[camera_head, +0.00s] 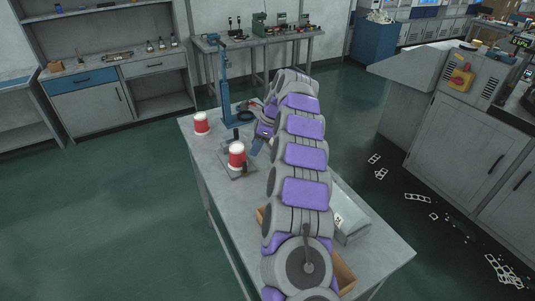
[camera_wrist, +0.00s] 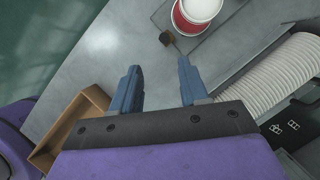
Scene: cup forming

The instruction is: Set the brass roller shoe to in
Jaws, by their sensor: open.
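The brass roller shoe appears to be the small brown block on a thin dark rod (camera_wrist: 167,39), at the top middle of the wrist view. It also shows as a small brown piece (camera_head: 245,170) at the front of the cup fixture in the head view. A red and white cup form (camera_wrist: 196,12) stands on that fixture, also seen in the head view (camera_head: 237,157). My gripper (camera_wrist: 159,64) is open and empty, its blue fingertips short of the brown block and apart from it. In the head view my arm hides most of the gripper.
A blue upright stand (camera_head: 225,90) and a second red and white cylinder (camera_head: 201,123) are at the table's far end. A ribbed white stack (camera_wrist: 270,78) lies right of my gripper, and a wooden box (camera_wrist: 72,125) is at left. Bare tabletop (camera_wrist: 105,55) lies between.

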